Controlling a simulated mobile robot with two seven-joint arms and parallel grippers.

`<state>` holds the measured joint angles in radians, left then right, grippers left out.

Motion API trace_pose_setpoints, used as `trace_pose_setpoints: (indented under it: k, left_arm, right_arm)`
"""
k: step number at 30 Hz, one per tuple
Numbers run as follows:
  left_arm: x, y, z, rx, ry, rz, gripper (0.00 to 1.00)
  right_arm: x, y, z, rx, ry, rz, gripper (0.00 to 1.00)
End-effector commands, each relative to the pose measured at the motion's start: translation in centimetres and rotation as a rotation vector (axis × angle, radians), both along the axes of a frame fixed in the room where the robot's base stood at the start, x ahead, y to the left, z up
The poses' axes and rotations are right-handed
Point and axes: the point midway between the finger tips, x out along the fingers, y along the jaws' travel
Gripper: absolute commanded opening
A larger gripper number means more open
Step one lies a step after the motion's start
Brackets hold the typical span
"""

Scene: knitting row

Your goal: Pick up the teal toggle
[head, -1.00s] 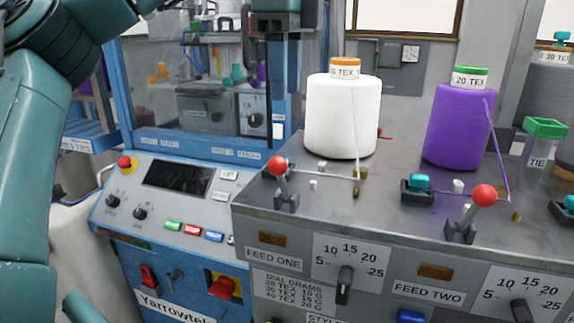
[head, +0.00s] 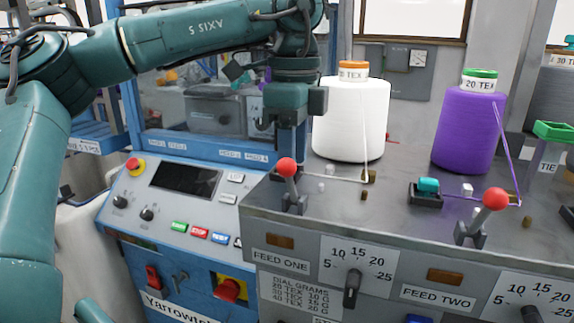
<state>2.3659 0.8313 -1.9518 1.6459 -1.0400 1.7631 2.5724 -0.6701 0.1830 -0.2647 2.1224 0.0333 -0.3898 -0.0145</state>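A teal toggle (head: 428,185) sits on a small black base on the grey machine top, in front of the purple cone. My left arm comes in from the left, and its gripper (head: 291,150) points down behind the red-knobbed lever of feed one. It is well left of the teal toggle and apart from it. The red knob and lever partly hide the fingertips, so I cannot tell whether they are open. My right gripper is not in view.
A white yarn cone (head: 350,122) and a purple yarn cone (head: 468,130) stand on the machine top (head: 390,225). Red-knobbed levers (head: 287,168) and (head: 495,200) rise near its front edge. Thread runs from both cones. A blue control panel (head: 160,215) lies left.

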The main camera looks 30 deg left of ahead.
Motion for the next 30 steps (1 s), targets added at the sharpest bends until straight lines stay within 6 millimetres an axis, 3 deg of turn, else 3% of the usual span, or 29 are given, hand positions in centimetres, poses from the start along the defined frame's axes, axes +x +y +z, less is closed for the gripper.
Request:
trace_pose_setpoints:
  k: [2, 16, 26, 30]
  left_arm:
    - [0.0, 0.0, 0.0, 0.0, 0.0, 0.0, 0.39]
    - [0.0, 0.0, 0.0, 0.001, 0.001, 0.0, 0.01]
    - [0.0, 0.0, 0.3, 0.001, 0.0, 0.0, 0.0]
    - [0.1, 0.0, 1.9, 0.0, -0.002, 0.001, 0.0]
  right_arm:
    - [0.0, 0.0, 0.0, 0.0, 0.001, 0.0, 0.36]
    - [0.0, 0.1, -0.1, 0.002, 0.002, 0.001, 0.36]
    - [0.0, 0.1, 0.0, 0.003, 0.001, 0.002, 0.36]
    - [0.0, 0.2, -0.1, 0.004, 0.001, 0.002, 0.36]
